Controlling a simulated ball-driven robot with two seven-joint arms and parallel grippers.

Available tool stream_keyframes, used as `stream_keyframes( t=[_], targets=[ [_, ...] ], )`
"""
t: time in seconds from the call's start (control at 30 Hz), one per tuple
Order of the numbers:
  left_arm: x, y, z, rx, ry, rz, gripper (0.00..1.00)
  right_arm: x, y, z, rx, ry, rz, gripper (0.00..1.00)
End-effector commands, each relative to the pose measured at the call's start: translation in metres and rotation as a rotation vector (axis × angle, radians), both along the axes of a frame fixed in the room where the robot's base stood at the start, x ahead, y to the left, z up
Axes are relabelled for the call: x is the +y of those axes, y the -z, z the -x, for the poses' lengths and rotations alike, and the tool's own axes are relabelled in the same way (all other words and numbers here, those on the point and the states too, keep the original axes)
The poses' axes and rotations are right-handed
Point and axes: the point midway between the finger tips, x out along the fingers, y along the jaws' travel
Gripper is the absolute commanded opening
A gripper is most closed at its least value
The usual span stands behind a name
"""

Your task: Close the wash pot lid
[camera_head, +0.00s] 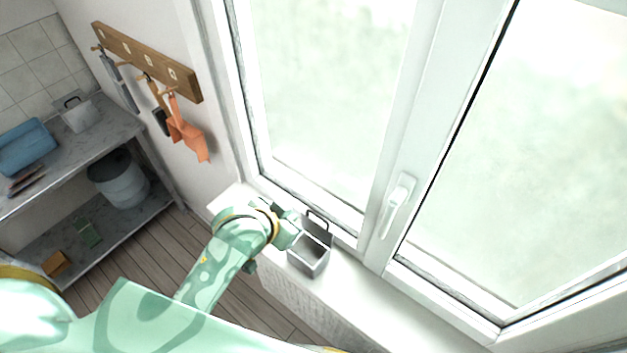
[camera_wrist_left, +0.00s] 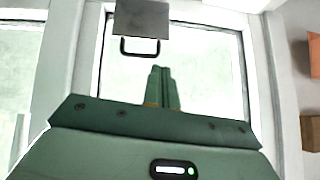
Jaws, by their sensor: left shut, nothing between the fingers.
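The wash pot (camera_head: 308,262) is a small grey square box on the white window sill. Its lid (camera_head: 318,230) stands raised at the back edge, with a dark loop handle on top, so the pot is open. In the left wrist view the grey lid (camera_wrist_left: 142,18) and its dark handle (camera_wrist_left: 140,50) show at the top, beyond my fingers. My left gripper (camera_head: 292,234) is beside the pot on its left, close to the lid; I cannot tell if it touches. In the left wrist view its fingers (camera_wrist_left: 163,88) are together and empty. My right gripper is out of view.
The window frame with its handle (camera_head: 397,203) rises right behind the sill (camera_head: 385,300). The sill is clear to the right of the pot. A hook rail (camera_head: 147,60) with hanging things is on the left wall. A shelf unit (camera_head: 110,130) holds a bucket (camera_head: 120,180) and blue container.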

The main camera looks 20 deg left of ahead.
Motion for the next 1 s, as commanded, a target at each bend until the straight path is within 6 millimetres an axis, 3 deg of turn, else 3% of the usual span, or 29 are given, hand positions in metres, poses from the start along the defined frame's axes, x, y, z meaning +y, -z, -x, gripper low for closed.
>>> stream_keyframes(
  t=[0.03,0.17,0.37,0.7,0.8,1.0],
  targets=[
    [-0.011,-0.022,-0.014,-0.023,0.001,0.060,0.00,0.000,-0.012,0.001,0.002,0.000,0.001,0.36],
    [-0.028,-0.029,-0.033,-0.040,0.000,0.158,0.00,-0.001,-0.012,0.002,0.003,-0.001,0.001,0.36],
    [-0.036,-0.009,-0.053,-0.039,0.000,0.168,0.00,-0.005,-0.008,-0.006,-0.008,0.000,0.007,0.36],
    [-0.054,0.039,-0.104,-0.040,0.000,0.166,0.00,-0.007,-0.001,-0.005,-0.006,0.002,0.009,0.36],
    [-0.047,0.038,-0.083,-0.037,-0.001,0.165,0.00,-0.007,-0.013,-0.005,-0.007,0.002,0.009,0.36],
    [-0.041,0.041,-0.066,-0.040,0.000,0.165,0.00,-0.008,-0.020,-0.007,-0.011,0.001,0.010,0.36]
  ],
)
